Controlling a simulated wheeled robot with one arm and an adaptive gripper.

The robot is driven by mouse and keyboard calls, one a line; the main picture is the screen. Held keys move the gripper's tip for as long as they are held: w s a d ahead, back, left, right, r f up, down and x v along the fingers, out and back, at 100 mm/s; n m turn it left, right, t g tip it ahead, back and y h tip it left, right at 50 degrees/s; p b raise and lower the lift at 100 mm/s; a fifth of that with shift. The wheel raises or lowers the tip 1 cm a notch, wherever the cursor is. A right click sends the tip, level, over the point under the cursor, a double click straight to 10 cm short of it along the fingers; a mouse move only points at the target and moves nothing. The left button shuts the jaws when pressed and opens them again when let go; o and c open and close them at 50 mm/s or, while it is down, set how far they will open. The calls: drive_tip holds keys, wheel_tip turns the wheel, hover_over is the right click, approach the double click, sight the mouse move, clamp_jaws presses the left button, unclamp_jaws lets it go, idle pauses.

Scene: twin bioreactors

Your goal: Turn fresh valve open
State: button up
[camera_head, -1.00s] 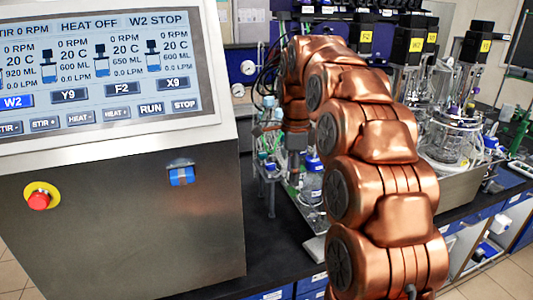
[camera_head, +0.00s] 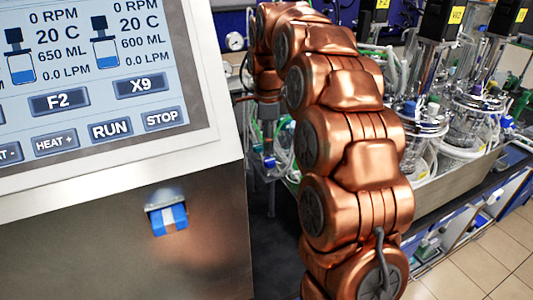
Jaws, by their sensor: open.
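A blue fitting (camera_head: 168,217) under a small metal hood sits on the front of the grey console (camera_head: 110,250). I cannot tell whether it is the fresh valve, and I see no label on it. My copper arm curves up and over the bench. My gripper (camera_head: 268,160) hangs down at its far end, just right of the console, small and partly lost against the equipment behind. It is open, and I see nothing held in it. It is well apart from the blue fitting.
The console's screen (camera_head: 90,75) shows readouts and RUN and STOP buttons. Glass bioreactor vessels (camera_head: 420,140) with black motor heads stand in a metal tray (camera_head: 450,185) on the right. Tubing crowds the bench behind my arm. Tiled floor (camera_head: 490,250) is clear at lower right.

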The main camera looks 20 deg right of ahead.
sight(268, 160)
drive_tip(key=shift+f+p, duration=0.8)
drive_tip(key=shift+f, duration=2.05)
clamp_jaws()
